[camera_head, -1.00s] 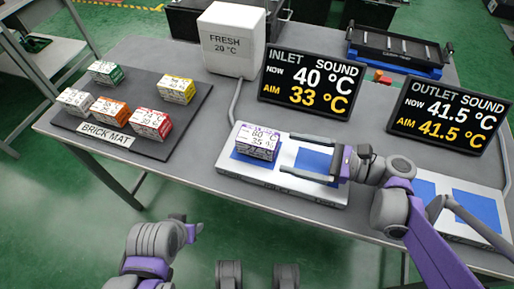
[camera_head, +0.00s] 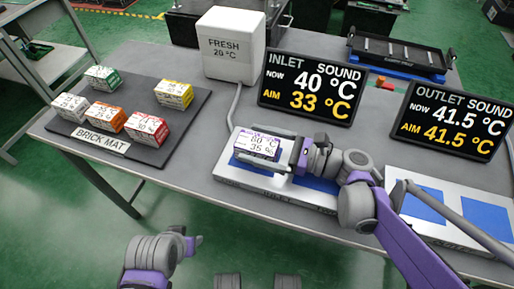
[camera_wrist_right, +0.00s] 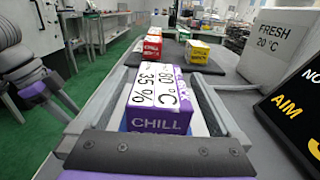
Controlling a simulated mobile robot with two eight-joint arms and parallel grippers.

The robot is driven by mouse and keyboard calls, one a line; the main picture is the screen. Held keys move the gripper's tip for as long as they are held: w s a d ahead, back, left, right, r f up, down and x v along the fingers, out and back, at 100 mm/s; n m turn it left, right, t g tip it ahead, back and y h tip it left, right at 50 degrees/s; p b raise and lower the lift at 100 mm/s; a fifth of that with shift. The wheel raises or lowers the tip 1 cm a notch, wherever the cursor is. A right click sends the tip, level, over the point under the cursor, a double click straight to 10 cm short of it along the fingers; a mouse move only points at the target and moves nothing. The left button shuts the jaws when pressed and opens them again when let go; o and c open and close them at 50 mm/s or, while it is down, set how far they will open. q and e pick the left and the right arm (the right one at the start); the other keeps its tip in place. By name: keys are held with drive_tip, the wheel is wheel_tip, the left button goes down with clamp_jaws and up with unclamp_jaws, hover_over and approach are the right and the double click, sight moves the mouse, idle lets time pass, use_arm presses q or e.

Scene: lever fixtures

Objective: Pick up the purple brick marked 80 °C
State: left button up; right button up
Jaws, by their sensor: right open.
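The purple-and-white brick (camera_head: 257,147), marked 80 °C and 35 %, sits on the left blue pad of the inlet plate. In the right wrist view the brick (camera_wrist_right: 157,100) shows a purple face reading CHILL. My right gripper (camera_head: 262,150) is open, with one finger along each long side of the brick. In the right wrist view there are narrow gaps between brick and fingers. My left arm (camera_head: 150,255) is low at the bottom left, away from the brick; its jaw state is unclear.
A brick mat (camera_head: 150,151) at left holds several other bricks. The inlet screen (camera_head: 312,88) and the white FRESH box (camera_head: 231,45) stand behind the inlet plate (camera_head: 228,172). The outlet screen (camera_head: 452,118) and outlet plate (camera_head: 400,178) are at right.

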drive_tip(key=shift+a, duration=0.1)
drive_tip(key=shift+c, duration=0.3)
clamp_jaws()
